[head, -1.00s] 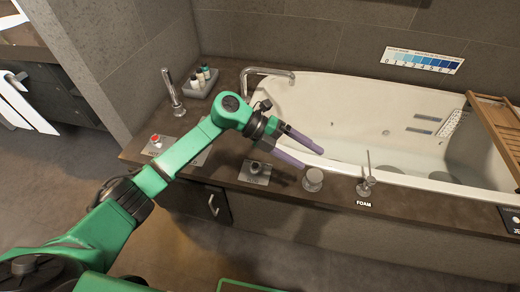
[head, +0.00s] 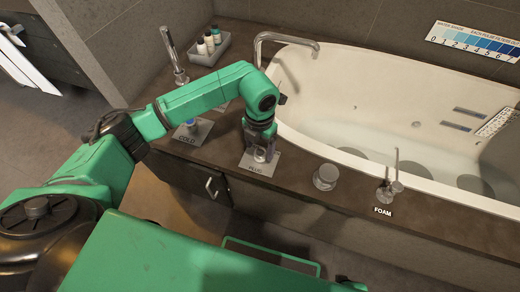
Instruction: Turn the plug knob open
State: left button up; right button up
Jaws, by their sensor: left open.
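The plug knob (head: 261,156) is a small metal knob on a square plate (head: 255,170) labelled PLUG, on the dark tub surround. My left gripper (head: 261,151) points down over the knob, its fingers at or around it. The fingers are open; whether they touch the knob I cannot tell. The gripper and wrist partly hide the knob, so its turn angle is unclear. My right gripper is out of view.
A COLD plate (head: 188,138) with a blue-marked knob lies left of the plug plate. A round metal knob (head: 326,177) and the FOAM dispenser (head: 385,190) stand to the right. A spout (head: 287,37) and the bathtub (head: 380,90) are behind.

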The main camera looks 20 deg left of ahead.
pick_arm(q)
jog(key=shift+f, duration=0.9)
grip_shut()
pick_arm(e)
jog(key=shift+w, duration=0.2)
pick_arm(q)
jog(key=shift+m, duration=0.3)
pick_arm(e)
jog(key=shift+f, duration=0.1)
pick_arm(q)
jog(key=m+b, duration=0.4)
jog(key=m, duration=0.3)
jog(key=shift+w, duration=0.1)
jog(key=m+b, duration=0.3)
jog(key=m, duration=0.3)
jog(key=shift+r+m+b, duration=0.1)
jog(key=shift+m+b, duration=0.35)
jog(key=shift+m, duration=0.85)
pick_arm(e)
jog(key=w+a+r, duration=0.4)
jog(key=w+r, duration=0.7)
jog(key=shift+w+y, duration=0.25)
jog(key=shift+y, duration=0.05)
